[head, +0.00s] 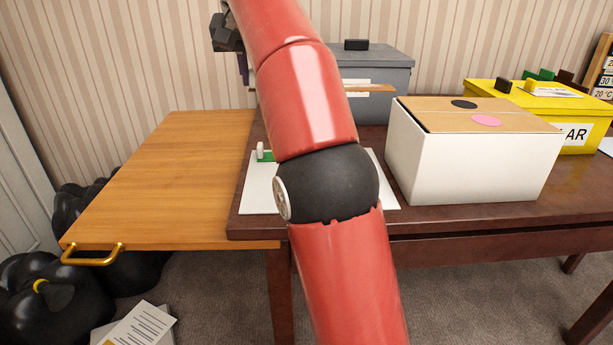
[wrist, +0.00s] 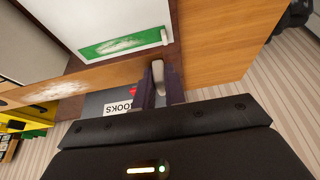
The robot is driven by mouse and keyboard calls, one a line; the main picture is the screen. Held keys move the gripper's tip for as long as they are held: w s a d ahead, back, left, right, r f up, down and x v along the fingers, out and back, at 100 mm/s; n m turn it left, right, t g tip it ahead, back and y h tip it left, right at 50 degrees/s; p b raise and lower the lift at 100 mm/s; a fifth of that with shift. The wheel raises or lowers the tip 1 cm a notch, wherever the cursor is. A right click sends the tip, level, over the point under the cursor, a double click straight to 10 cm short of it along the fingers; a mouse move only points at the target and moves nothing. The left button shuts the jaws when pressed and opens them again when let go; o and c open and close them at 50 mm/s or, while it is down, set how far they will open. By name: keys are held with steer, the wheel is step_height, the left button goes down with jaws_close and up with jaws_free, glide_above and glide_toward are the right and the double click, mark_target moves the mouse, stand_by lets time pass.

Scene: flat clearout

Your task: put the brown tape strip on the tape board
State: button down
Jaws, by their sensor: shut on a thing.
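The brown tape strip (wrist: 100,76) runs left from my gripper in the wrist view, with a pale scuffed patch near its far end. In the head view the brown strip (head: 372,88) sticks out right of my arm, in front of the grey box. My gripper (wrist: 158,82) is shut on its right end; in the head view my arm hides most of the gripper (head: 243,70). The white tape board (head: 258,196) lies on the dark table, partly hidden by my arm. In the wrist view the board (wrist: 75,18) carries a green strip (wrist: 122,41) and a small white peg (wrist: 164,36).
A grey box (head: 392,78) labelled BOOKS stands behind. A white box (head: 450,160) with a cardboard top is right of the board, a yellow box (head: 540,112) beyond it. A bare wooden leaf (head: 165,170) with a brass handle extends left. Black bags (head: 40,285) lie on the floor.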

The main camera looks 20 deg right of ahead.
mark_target(259, 175)
steer(key=f+b, duration=0.1)
steer(key=f, duration=0.5)
steer(key=f+b, duration=0.1)
steer(key=f, duration=0.6)
steer(key=w+f+b, duration=0.1)
steer(key=f+b, duration=0.1)
steer(key=f, duration=0.5)
steer(key=shift+w+a+f, duration=0.1)
steer(key=shift+a+f, duration=0.1)
steer(key=shift+a, duration=0.05)
steer(key=shift+f, duration=0.1)
steer(key=c, duration=1.5)
jaws_free()
steer(key=shift+o, duration=0.2)
